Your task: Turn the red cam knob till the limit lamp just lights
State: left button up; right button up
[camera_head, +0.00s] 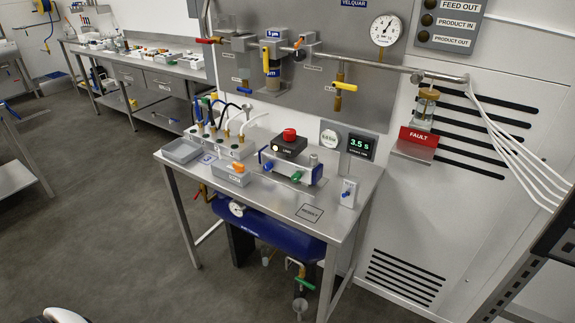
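The red cam knob (290,134) sits upright on top of a dark box at the back of the steel table. A small round pale lamp (275,148) is on the front face of that box, beside a small white label. The lamp looks pale, but I cannot tell surely whether it is lit. The knob's turn angle is too small to read. Neither of my grippers shows in the head view, and nothing touches the knob.
The steel table (335,213) also bears a grey fixture (295,171) with blue and green handles, a grey tray (182,151), a grey bin (231,173), hoses, a display (361,146) and a switch box (348,193). Its front right is mostly bare. A blue tank (265,229) hangs below.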

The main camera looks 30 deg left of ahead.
aim_at(289, 134)
jog(key=i+j, duration=0.15)
jog(key=j, duration=0.25)
jog(key=i+j, duration=0.1)
jog(key=j, duration=0.3)
jog(key=i+j, duration=0.15)
jog(key=j, duration=0.2)
jog(key=i+j, duration=0.1)
jog(key=j, duration=0.3)
